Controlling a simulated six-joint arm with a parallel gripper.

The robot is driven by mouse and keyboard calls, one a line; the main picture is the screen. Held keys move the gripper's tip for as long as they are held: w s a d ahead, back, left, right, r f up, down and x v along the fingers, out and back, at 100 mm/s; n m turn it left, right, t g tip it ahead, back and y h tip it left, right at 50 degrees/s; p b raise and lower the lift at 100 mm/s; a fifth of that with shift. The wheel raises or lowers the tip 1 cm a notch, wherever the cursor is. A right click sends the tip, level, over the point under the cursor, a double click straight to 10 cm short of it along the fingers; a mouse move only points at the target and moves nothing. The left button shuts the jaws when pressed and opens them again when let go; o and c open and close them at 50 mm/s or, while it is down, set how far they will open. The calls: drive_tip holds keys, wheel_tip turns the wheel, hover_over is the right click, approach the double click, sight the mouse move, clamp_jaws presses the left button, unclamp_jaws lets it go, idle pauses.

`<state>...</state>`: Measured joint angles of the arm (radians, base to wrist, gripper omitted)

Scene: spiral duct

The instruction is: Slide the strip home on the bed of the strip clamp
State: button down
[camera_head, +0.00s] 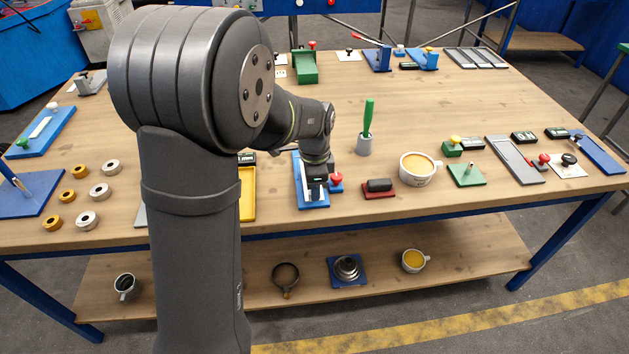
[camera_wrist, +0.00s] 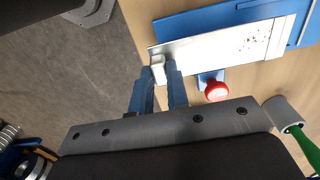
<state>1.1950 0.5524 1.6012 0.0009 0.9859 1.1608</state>
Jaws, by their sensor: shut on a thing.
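The strip (camera_wrist: 215,47) is a pale metal plate with small brownish specks at its right part in the wrist view. It lies lengthwise along the blue bed (camera_wrist: 190,23) of the strip clamp; the bed also shows in the head view (camera_head: 298,170), partly behind my arm. My gripper (camera_wrist: 166,70) is shut on a small white block (camera_wrist: 158,66) at the strip's left end in the wrist view. In the head view my gripper (camera_head: 315,190) is low over the bed's near end. A red knob (camera_wrist: 216,91) on a blue bracket stands beside the strip.
The table's front edge is close to my gripper. A yellow tray (camera_head: 247,200) is to the left, partly hidden by my arm. To the right are a red block with a dark cylinder (camera_head: 379,185), a grey holder with a green handle (camera_head: 367,120) and a cup (camera_head: 418,172).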

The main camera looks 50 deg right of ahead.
wheel_tip(320, 180, down, 2)
drive_tip(key=shift+f, duration=0.1)
drive_tip(key=shift+w+d+f, duration=0.15)
drive_tip(key=shift+w+d, duration=0.75)
drive_tip(key=shift+w, duration=0.05)
drive_tip(key=shift+w+d+f, duration=0.1)
drive_tip(key=shift+w+d, duration=0.8)
drive_tip(key=shift+w+d, duration=0.15)
drive_tip(key=shift+d, duration=0.05)
drive_tip(key=c, duration=0.7)
unclamp_jaws()
drive_tip(key=shift+f, duration=0.1)
drive_tip(key=shift+c, duration=0.2)
drive_tip(key=shift+r, duration=3.55)
